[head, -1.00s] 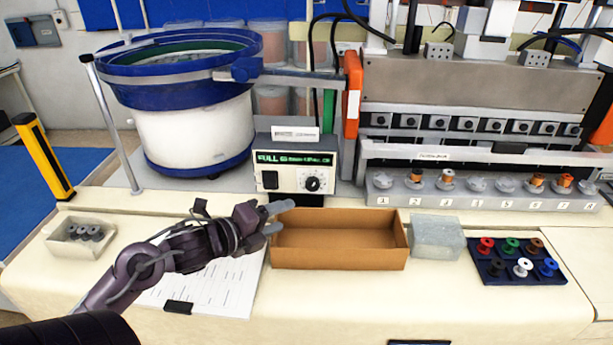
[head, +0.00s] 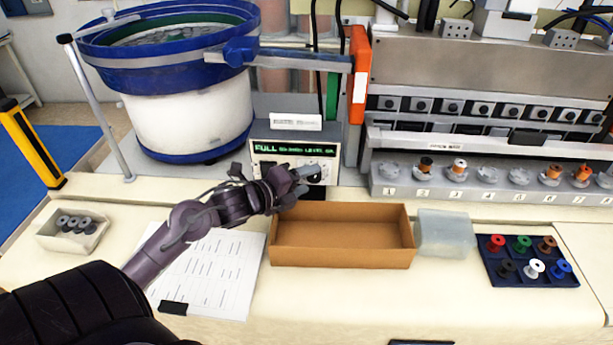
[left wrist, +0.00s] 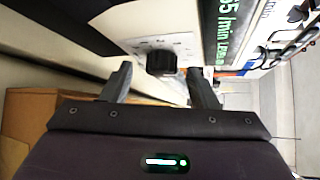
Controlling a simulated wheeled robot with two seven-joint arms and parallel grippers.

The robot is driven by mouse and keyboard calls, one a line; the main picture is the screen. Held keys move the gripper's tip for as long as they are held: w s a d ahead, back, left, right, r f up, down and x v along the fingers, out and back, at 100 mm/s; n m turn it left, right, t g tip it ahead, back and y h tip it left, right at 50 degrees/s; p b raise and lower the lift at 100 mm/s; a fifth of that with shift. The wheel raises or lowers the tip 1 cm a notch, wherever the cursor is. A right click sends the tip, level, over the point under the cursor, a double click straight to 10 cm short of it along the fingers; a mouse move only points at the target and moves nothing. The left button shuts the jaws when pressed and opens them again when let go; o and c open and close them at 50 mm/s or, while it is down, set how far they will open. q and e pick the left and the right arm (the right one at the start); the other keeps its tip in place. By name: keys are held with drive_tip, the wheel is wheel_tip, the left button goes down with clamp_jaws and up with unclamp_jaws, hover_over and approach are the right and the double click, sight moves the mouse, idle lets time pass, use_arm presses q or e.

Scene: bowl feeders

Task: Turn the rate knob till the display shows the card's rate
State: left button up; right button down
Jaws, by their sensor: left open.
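The controller box (head: 262,150) stands below the bowl feeder, with a green-lit display (head: 294,150) that starts with "FULL". In the left wrist view the display (left wrist: 232,25) is cut off; a number ending in 5 and "/min" show. The black rate knob (left wrist: 162,63) sits on a marked dial just ahead of my left fingers, between their lines. My left gripper (head: 306,181) is open and empty at the box front, partly hiding the knob; it also shows in the left wrist view (left wrist: 160,84). A white card (head: 296,122) stands on the box, its print too small to read.
An open cardboard box (head: 340,255) lies just below and right of my left gripper. The blue-rimmed bowl feeder (head: 190,120) stands behind.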

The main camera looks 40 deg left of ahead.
use_arm(q)
drive_tip(key=shift+w, duration=0.3)
drive_tip(key=shift+d, duration=0.15)
drive_tip(key=shift+c, duration=1.4)
drive_tip(key=shift+f, duration=0.1)
drive_tip(key=c, duration=0.7)
drive_tip(key=shift+r+m+g+p, duration=0.25)
drive_tip(key=shift+m+g+p, duration=0.15)
drive_tip(key=shift+m+p, duration=0.1)
drive_tip(key=shift+f+g+y, duration=0.1)
drive_tip(key=shift+g+y, duration=0.3)
drive_tip(key=shift+y, duration=0.1)
use_arm(e)
drive_tip(key=shift+w+a+r, duration=0.25)
drive_tip(key=shift+w+r, duration=0.25)
drive_tip(key=shift+r, duration=0.2)
